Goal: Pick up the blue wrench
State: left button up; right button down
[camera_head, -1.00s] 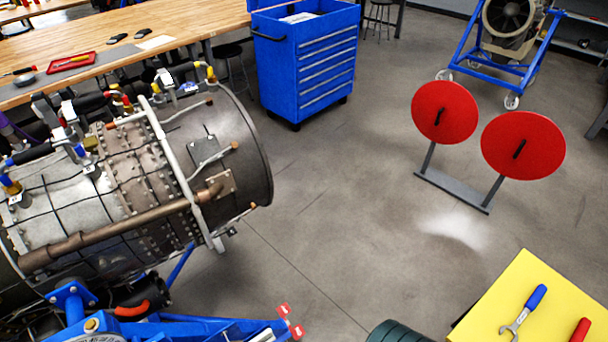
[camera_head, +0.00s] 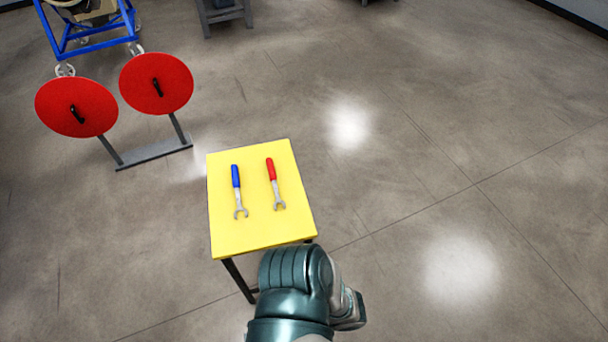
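The blue wrench (camera_head: 237,190) lies on the left part of a small yellow table (camera_head: 262,236), with its blue handle toward the back and its grey open jaw toward me. A wrench with a red handle (camera_head: 274,183) lies beside it on the right, apart from it. A dark teal and grey arm part of mine (camera_head: 293,288) shows at the bottom, just in front of the table's near edge. No gripper fingers can be made out on it. Neither wrench is touched by anything of mine.
Two red discs on a grey stand (camera_head: 154,156) are to the left behind the table. A blue wheeled frame (camera_head: 92,30) stands at the top left, and a grey stand (camera_head: 223,14) at the top. The floor (camera_head: 440,170) to the right is clear.

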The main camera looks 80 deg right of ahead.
aim_at(234, 171)
jog(key=k+l+z, duration=0.1)
jog(key=z, duration=0.35)
jog(key=l+z, duration=0.1)
jog(key=z, duration=0.4)
jog(key=k+l, duration=0.05)
